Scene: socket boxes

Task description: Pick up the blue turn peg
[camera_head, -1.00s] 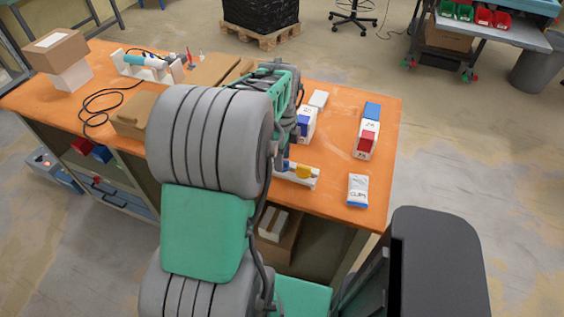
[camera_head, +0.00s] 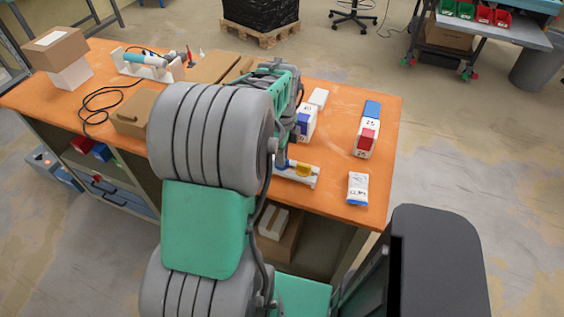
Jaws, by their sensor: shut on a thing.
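A small white holder (camera_head: 309,181) lies near the front edge of the orange table, with a yellow peg (camera_head: 303,169) in it. A bit of blue at the holder's left end, beside my arm, looks like the blue turn peg (camera_head: 283,164). My gripper (camera_head: 281,157) is mostly hidden behind my grey and green arm, at that end of the holder. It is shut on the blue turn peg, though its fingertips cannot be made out. Whether the peg is clear of the holder cannot be told.
A white socket box with a blue block (camera_head: 303,122) stands just behind the holder. Another with blue and red blocks (camera_head: 367,138) stands to the right. A white packet (camera_head: 357,188) lies at the front right. Cardboard boxes and a cable (camera_head: 97,104) are at left.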

